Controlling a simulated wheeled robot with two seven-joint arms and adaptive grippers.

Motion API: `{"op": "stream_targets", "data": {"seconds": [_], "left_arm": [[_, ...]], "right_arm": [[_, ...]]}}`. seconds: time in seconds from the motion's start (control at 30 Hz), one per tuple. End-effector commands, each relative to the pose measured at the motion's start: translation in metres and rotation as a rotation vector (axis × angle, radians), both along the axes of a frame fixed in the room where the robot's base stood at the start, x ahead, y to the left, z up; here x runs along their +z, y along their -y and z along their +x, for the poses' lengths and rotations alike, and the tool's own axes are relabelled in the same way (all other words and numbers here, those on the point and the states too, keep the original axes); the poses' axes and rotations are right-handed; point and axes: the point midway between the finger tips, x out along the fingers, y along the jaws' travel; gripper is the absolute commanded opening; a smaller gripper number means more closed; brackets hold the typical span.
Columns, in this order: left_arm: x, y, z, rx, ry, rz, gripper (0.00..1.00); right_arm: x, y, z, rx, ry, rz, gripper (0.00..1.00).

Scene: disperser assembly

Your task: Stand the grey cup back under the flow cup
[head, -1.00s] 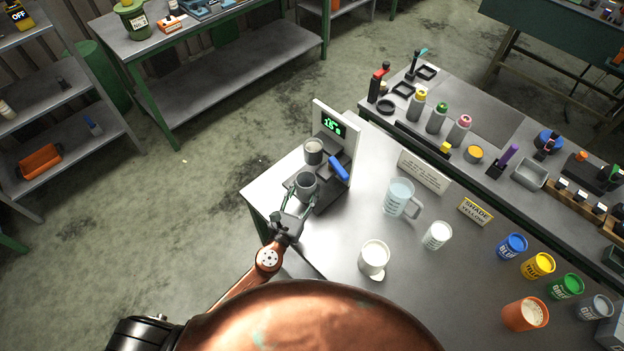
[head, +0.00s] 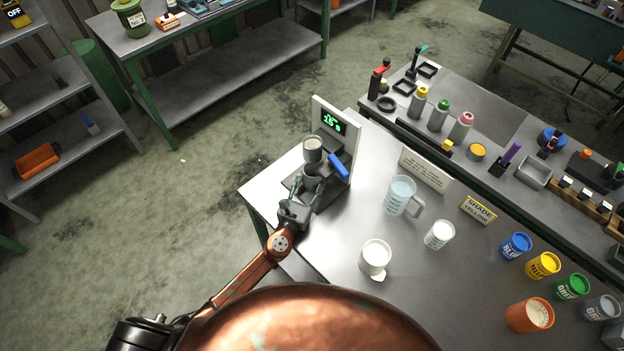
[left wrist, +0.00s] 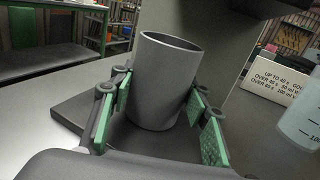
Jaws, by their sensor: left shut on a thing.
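The flow cup (head: 313,146) is a small grey cup held on the stand, below the green display reading. The grey cup (head: 312,170) is just below and in front of it in the head view, over the stand's dark base. My left gripper (head: 309,185) is shut on the grey cup and partly hides it. In the left wrist view the grey cup (left wrist: 162,82) looks empty and slightly tilted, between green finger pads, over the dark base plate (left wrist: 75,112). Whether its bottom touches the plate I cannot tell. My right gripper is not in view.
A blue handle (head: 338,166) sticks out on the stand's right side. A sign (head: 424,170) stands behind the jug. The bench between them is bare.

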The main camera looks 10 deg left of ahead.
Motion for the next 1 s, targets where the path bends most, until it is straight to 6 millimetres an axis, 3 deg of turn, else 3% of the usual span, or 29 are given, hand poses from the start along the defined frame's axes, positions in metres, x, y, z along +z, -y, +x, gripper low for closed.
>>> {"op": "stream_targets", "data": {"seconds": [0.07,0.1,0.33,0.7,1.0], "left_arm": [[-0.004,0.000,0.000,0.000,0.000,0.000,0.14],[-0.004,0.000,0.000,0.000,-0.001,0.000,0.44],[-0.003,0.000,0.000,0.000,0.000,0.001,0.60],[0.003,0.000,0.000,0.000,0.000,0.000,0.60],[-0.001,-0.011,-0.055,0.000,-0.003,0.003,0.60]], "right_arm": [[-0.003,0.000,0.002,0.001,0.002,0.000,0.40],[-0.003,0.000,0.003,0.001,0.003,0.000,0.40],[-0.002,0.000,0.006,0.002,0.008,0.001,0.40],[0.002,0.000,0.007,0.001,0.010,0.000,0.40],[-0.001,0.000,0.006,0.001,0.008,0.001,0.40]]}}
